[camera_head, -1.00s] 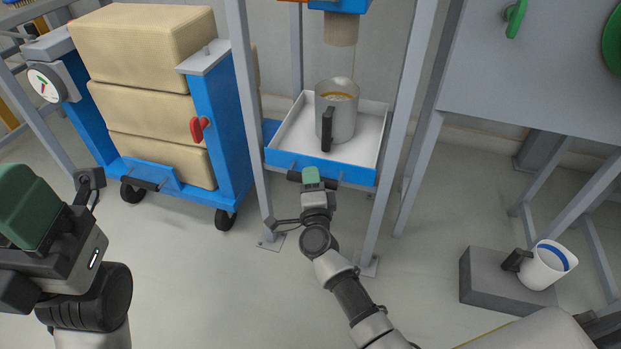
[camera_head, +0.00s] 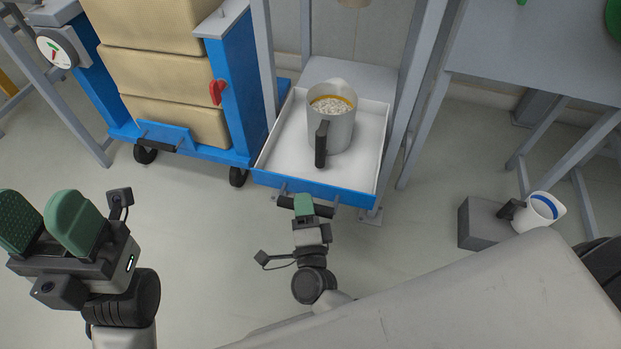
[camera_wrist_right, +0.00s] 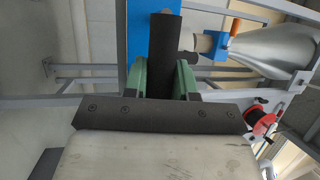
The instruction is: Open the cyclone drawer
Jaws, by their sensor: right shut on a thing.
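The cyclone drawer (camera_head: 281,165) is a white tray with a blue front, pulled well out of its grey frame in the head view. A grey metal jug (camera_head: 336,133) with a black handle stands in it, filled with pale grains. My right gripper (camera_head: 304,206) is shut on the drawer's black bar handle (camera_head: 322,211). In the right wrist view the dark handle (camera_wrist_right: 164,55) lies between the green fingers of my right gripper (camera_wrist_right: 164,78). My left gripper (camera_head: 45,222) is open and empty at the lower left, away from the drawer.
A blue wheeled cart (camera_head: 235,95) with stacked tan blocks stands left of the frame. A white jug (camera_head: 541,210) with a blue band sits by a grey block (camera_head: 480,222) at the right. The floor in front of the cart is clear.

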